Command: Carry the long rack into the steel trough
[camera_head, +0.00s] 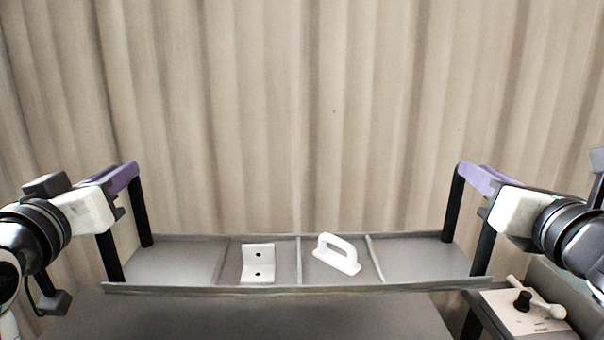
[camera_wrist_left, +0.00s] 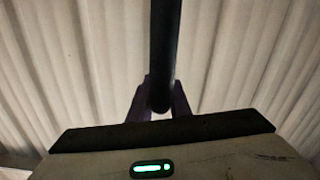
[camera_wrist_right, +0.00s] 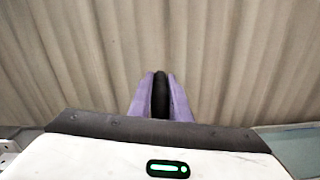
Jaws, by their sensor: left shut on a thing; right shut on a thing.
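The long rack (camera_head: 400,288) is a grey tray with dividers and black upright posts at both ends. It hangs about level across the middle of the head view. My left gripper (camera_head: 126,177) is shut with purple fingers on the black bar of its left end, which also shows in the left wrist view (camera_wrist_left: 164,60). My right gripper (camera_head: 472,176) is shut on the black bar of the right end, also seen in the right wrist view (camera_wrist_right: 160,95). A white L-shaped bracket (camera_head: 258,258) and a white handle (camera_head: 338,254) lie in separate middle compartments. I cannot make out the steel trough for certain.
A grey flat surface (camera_head: 245,318) lies below the rack. At the lower right is a pale panel (camera_head: 520,318) with a black knob and a white lever, close to the rack's right end. A beige curtain (camera_head: 300,110) fills the background.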

